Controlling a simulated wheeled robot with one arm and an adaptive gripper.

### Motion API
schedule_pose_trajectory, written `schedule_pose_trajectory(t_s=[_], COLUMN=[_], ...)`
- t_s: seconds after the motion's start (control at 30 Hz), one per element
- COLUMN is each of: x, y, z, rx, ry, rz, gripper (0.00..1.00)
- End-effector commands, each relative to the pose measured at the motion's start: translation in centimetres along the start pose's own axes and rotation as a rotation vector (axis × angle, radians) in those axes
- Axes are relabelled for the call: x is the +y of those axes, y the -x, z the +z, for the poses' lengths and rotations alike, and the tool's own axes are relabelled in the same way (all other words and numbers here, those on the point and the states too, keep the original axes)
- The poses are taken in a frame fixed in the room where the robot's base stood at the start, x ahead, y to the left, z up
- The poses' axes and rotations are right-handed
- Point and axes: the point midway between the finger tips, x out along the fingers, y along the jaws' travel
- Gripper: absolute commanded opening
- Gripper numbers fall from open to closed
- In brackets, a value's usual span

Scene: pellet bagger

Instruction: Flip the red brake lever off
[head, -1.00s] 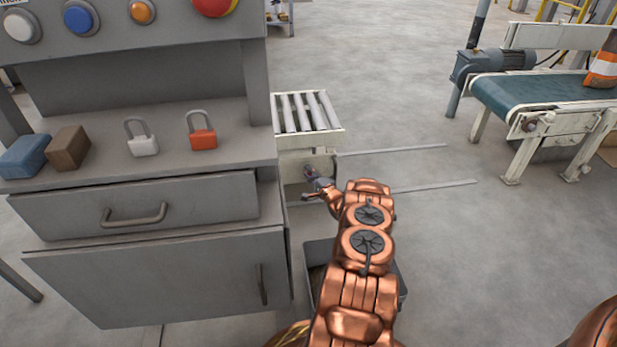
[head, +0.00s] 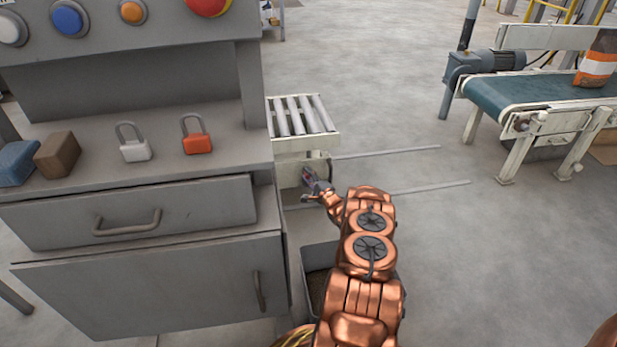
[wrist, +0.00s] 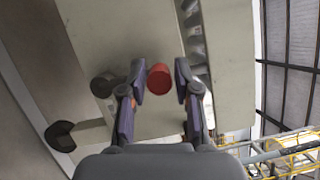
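The red brake lever shows in the wrist view as a round red knob (wrist: 159,78), seen nearly end-on. My gripper (wrist: 160,80) is open, with one dark finger on each side of the knob. The knob appears close to the left fingertip, with a narrow gap to the right one; I cannot tell whether either touches. In the head view my gripper (head: 312,182) is at the pale side panel below the roller conveyor (head: 300,142). The lever cannot be made out there.
Two dark knobs (wrist: 103,85) (wrist: 60,136) are left of the red one in the wrist view. A grey cabinet (head: 150,285) with padlocks stands left of my arm. A grey bin (head: 310,258) is below my arm. Open floor lies right, before a green belt conveyor (head: 540,92).

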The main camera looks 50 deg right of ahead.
Motion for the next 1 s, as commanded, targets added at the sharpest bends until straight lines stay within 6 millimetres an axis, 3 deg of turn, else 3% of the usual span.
schedule_pose_trajectory(t_s=[0.13,0.57,1.0], x=[0.0,0.1,0.1], y=[0.0,0.5,6.3], z=[0.0,0.0,0.0], rx=[-0.001,-0.001,0.001], ry=[0.0,0.001,-0.003], rz=[0.001,0.002,0.002], gripper=[0.49,0.49,0.49])
